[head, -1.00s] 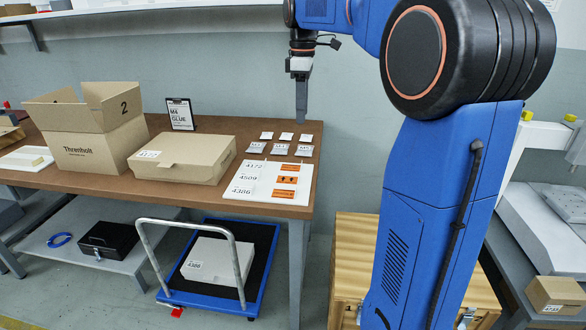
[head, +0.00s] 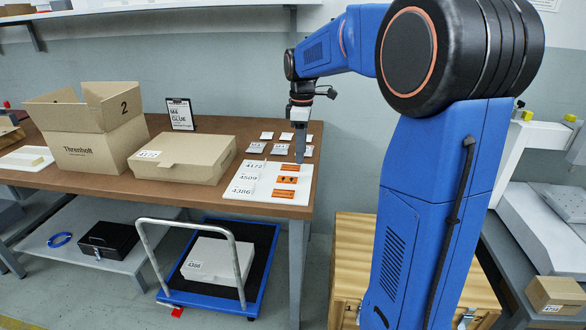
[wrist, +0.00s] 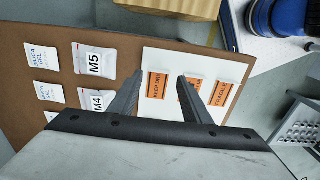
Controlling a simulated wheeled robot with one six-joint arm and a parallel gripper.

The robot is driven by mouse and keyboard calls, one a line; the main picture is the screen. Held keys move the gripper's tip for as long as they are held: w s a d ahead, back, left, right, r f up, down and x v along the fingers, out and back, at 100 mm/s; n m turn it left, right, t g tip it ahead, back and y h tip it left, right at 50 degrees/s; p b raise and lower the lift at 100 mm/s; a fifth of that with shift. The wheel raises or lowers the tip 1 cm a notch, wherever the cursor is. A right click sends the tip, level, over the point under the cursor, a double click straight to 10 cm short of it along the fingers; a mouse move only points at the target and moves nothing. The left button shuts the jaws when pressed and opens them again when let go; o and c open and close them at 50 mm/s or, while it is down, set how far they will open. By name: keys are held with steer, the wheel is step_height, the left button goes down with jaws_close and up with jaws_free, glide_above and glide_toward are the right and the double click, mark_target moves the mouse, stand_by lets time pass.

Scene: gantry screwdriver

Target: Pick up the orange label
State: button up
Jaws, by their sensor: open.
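Several orange labels lie on a white board (head: 262,196) at the right end of the brown table. In the head view they form a short column, with a top label (head: 290,167), a middle label (head: 286,180) and a lower label (head: 284,193). In the wrist view, a "KEEP DRY" label (wrist: 157,86) shows between my fingers, another is partly hidden behind the right finger, and a third label (wrist: 222,93) lies to its right. My gripper (head: 300,158) is open and points down over the board's far edge; its fingers (wrist: 160,80) also show in the wrist view.
White and grey packets (head: 256,147) lie behind the board, marked M4 and M5 (wrist: 95,62) in the wrist view. A blue trolley (head: 262,270) stands below.

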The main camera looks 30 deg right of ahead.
mark_target(301, 168)
steer(key=shift+w+f, duration=0.1)
steer(key=shift+f, duration=1.7)
steer(key=c, duration=0.8)
steer(key=shift+r, duration=0.15)
step_height(301, 168, up, 10)
steer(key=shift+f, duration=0.1)
